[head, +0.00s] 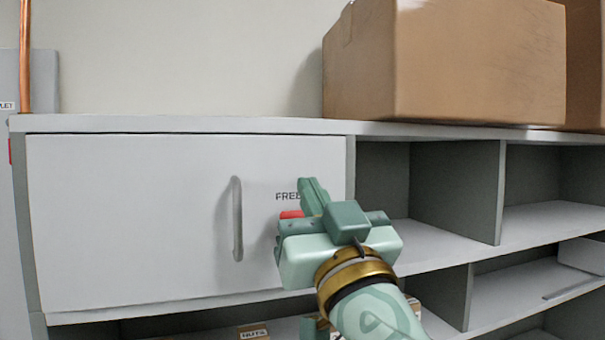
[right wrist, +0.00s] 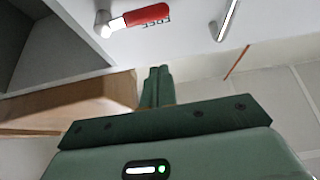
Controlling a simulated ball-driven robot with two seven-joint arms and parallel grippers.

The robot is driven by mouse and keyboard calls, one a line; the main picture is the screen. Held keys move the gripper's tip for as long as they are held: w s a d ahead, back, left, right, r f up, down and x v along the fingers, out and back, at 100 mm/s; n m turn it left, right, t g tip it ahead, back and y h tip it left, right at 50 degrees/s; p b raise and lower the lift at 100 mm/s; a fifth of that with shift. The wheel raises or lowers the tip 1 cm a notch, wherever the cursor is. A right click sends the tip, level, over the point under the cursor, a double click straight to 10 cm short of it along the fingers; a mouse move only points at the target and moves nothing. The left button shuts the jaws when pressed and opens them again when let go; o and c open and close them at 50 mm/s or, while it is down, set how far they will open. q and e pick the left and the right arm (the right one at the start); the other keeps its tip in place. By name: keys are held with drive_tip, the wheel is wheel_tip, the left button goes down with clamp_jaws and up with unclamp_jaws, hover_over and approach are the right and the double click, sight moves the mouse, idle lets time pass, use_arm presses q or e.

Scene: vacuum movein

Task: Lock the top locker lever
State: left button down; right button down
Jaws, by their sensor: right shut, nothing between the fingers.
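The white locker door (head: 130,220) is shut and has a grey vertical bar handle (head: 238,218). Right of the handle is the lettering "FREE", partly covered by my right gripper. The red lever (head: 291,214) shows just below the lettering, mostly hidden behind the gripper. In the right wrist view the red lever grip (right wrist: 147,15) extends from a silver pivot (right wrist: 103,24) towards the handle (right wrist: 227,20). My right gripper (head: 311,190) is shut and empty in front of the door's right side. Its fingers (right wrist: 158,72) appear apart from the lever. My left gripper is out of view.
A large cardboard box (head: 480,65) stands on the cabinet top (head: 200,125). Open shelf compartments (head: 455,190) lie right of the door. A copper pipe (head: 25,55) runs up the wall at left. Small labelled boxes (head: 253,332) sit on the shelf below.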

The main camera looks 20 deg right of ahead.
drive_tip(key=w, duration=0.1)
drive_tip(key=w+r, duration=0.1)
drive_tip(key=w, duration=0.1)
drive_tip(key=shift+p, duration=0.35)
drive_tip(key=f, duration=0.2)
drive_tip(key=shift+w+f, duration=0.3)
drive_tip(key=shift+f, duration=0.1)
drive_tip(key=shift+s+f, duration=0.15)
drive_tip(key=shift+f, duration=0.3)
drive_tip(key=shift+w, duration=0.2)
